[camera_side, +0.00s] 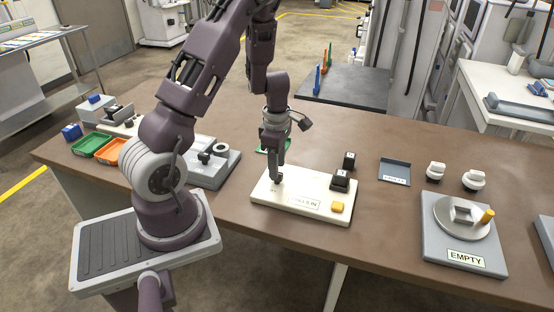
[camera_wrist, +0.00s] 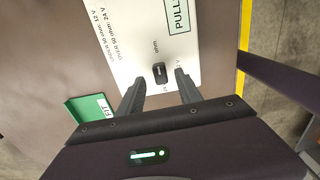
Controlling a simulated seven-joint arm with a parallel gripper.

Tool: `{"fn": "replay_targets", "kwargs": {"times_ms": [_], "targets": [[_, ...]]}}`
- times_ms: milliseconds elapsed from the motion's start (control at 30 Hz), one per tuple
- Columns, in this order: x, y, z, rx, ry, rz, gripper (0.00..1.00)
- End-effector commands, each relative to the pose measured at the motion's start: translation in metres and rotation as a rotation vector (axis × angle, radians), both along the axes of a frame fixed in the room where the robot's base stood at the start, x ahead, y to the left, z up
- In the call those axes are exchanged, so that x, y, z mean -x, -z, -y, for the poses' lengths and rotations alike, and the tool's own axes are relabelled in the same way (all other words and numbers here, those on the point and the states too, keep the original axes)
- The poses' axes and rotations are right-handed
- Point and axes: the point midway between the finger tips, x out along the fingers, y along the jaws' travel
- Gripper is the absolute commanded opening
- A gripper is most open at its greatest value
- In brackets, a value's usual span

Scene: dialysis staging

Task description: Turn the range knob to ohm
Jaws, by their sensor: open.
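The range knob (camera_wrist: 160,73) is a small black knob on a white meter panel (camera_wrist: 125,32). The word "ohm" is printed just above it in the wrist view, and a "V" mark shows at its right. I cannot tell which mark the knob points at. My gripper (camera_wrist: 161,77) is open, with one finger on each side of the knob and gaps showing. In the side view my gripper (camera_side: 277,180) is down at the left end of the white panel (camera_side: 300,207), where it largely hides the knob.
A grey fixture (camera_side: 215,167) stands to the left and a grey plate marked "EMPTY" (camera_side: 440,245) to the right.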

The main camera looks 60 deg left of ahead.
Motion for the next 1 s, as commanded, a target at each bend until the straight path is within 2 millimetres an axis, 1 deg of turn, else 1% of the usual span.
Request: {"fn": "replay_targets", "kwargs": {"times_ms": [33,100,233,333,567,633,667,733,767,800,833,867,900,967,1000], "targets": [[-0.002,-0.011,0.0,-0.004,0.005,0.005,0.42],[-0.002,-0.025,0.0,-0.004,0.004,0.005,0.42],[-0.001,-0.044,0.0,-0.003,0.002,0.004,0.42],[-0.001,-0.05,0.0,-0.001,0.001,0.001,0.42],[0.0,-0.051,0.0,0.0,0.0,0.001,0.42],[-0.003,-0.057,0.006,0.008,0.033,0.015,0.42],[-0.005,-0.063,0.013,0.016,0.073,0.031,0.42],[-0.013,-0.093,0.043,0.047,0.257,0.097,0.42],[-0.016,-0.111,0.062,0.056,0.376,0.137,0.42],[-0.014,-0.137,0.089,0.062,0.561,0.193,0.42],[-0.009,-0.157,0.11,0.057,0.711,0.234,0.42],[-0.002,-0.175,0.129,0.044,0.864,0.27,0.42],[0.012,-0.197,0.152,0.012,1.065,0.312,0.42],[0.038,-0.224,0.18,-0.063,1.36,0.356,0.42],[0.057,-0.237,0.194,-0.13,1.546,0.371,0.42]]}}
